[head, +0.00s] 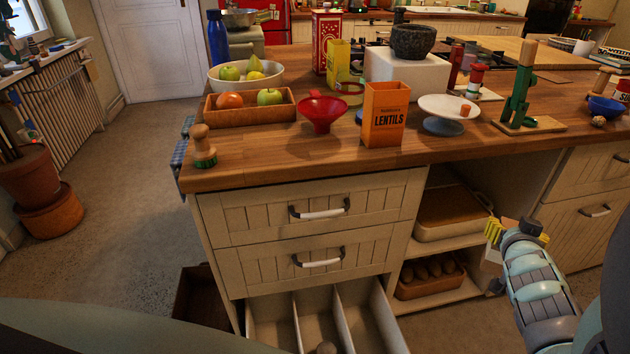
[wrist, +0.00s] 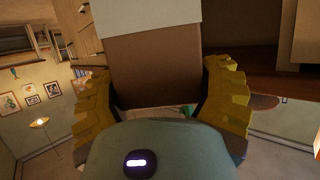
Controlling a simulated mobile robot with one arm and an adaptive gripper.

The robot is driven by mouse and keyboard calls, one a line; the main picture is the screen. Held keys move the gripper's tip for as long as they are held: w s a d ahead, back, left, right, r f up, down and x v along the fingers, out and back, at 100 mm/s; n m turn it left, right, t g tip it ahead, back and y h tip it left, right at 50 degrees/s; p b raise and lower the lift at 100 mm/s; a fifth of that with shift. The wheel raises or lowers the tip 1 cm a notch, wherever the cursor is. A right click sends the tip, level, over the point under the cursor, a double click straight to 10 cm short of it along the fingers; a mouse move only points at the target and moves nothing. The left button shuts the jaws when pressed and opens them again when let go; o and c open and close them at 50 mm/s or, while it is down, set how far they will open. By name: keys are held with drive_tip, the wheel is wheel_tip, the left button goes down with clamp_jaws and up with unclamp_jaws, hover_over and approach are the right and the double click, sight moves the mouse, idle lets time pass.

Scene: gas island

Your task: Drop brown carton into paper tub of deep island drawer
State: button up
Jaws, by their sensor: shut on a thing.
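My gripper (head: 497,238) is at the right in the head view, in front of the island's open shelves and right of the open drawer. In the wrist view its yellow fingers (wrist: 160,105) are shut on both sides of the brown carton (wrist: 155,65), which has a pale band at its far end. In the head view the carton is small and mostly hidden by the gripper. The deep island drawer (head: 385,325) is pulled open at the bottom, with dividers making side-by-side tubs. No label shows which tub is for paper. A small roundish object (head: 326,348) shows in the middle one.
Two shut drawers (head: 320,208) with handles sit above the open one. Open shelves (head: 440,250) hold a baking dish and a crate. A dark box (head: 200,305) stands on the floor at left. The wooden worktop (head: 260,165) is crowded, including an orange lentils box (head: 385,115).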

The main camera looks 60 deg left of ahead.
drive_tip(key=s+a+f+n+g+y+b, duration=0.2)
drive_tip(key=s+a+f+b, duration=0.3)
drive_tip(key=f, duration=0.6)
drive_tip(key=s+a+f+n+g+y+b, duration=0.2)
drive_tip(key=s+a+f+b, duration=0.3)
drive_tip(key=f+b, duration=0.4)
drive_tip(key=s+a+f+n+g+y+b, duration=0.2)
drive_tip(key=s+a+f+b, duration=0.3)
drive_tip(key=f, duration=0.8)
drive_tip(key=shift+a+f+n+b, duration=0.35)
drive_tip(key=shift+a+n+b, duration=0.05)
drive_tip(key=shift+n+b, duration=0.45)
drive_tip(key=o, duration=1)
drive_tip(key=shift+o, duration=0.2)
drive_tip(key=shift+d, duration=0.15)
